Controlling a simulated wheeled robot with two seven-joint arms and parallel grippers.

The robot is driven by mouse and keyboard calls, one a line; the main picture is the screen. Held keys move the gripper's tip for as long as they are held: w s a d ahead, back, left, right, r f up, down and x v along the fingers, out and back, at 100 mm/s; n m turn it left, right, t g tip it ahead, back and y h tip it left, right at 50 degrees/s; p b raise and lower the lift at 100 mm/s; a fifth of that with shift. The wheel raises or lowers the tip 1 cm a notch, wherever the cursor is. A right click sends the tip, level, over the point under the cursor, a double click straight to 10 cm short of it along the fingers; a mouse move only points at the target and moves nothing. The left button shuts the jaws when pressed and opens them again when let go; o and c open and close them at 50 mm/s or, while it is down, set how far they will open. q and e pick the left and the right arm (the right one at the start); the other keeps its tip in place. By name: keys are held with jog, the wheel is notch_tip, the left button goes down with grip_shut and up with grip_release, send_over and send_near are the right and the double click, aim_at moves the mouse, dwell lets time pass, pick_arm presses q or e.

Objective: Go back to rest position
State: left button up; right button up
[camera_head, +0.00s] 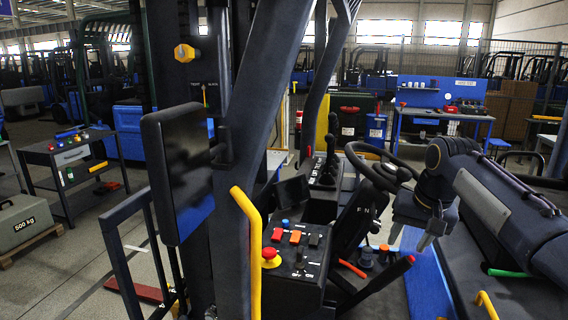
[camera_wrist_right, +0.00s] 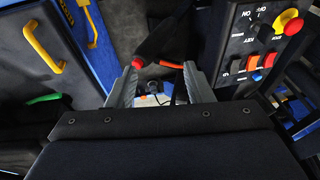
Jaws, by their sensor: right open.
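My right gripper (camera_head: 411,238) hangs at the end of my right arm, right of the steering wheel, in the head view. Its two grey fingers also show in the right wrist view (camera_wrist_right: 160,78), spread apart with nothing held between them. A black lever with a red tip (camera_head: 408,260) stands below and near the gripper; its red tip shows close to one finger in the right wrist view (camera_wrist_right: 138,63). The control panel (camera_head: 297,262) carries a red mushroom button (camera_head: 270,257) and several coloured switches. My left gripper is not in view.
A black steering wheel (camera_head: 378,166) is close to my right arm. A yellow grab bar (camera_head: 248,250) and a dark screen (camera_head: 178,170) stand on the left. A tool cart (camera_head: 70,158), a 500 kg weight (camera_head: 24,220) and a blue workbench (camera_head: 445,115) are farther off.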

jog(key=s+f+n+t+y+b, duration=0.1)
jog(key=s+f, duration=0.2)
jog(key=s, duration=0.5)
jog(key=s+f+y+b, duration=0.1)
jog(key=s+f, duration=0.3)
jog(key=s, duration=0.5)
pick_arm(q)
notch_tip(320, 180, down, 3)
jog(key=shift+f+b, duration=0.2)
jog(key=shift+b, duration=0.45)
pick_arm(e)
jog(key=s+a+f+t, duration=0.1)
jog(key=s+a+f, duration=0.4)
jog(key=s+f, duration=0.6)
jog(key=shift+s+a+f+n+y, duration=0.2)
jog(key=shift+s+n+y, duration=0.15)
jog(key=shift+s, duration=0.65)
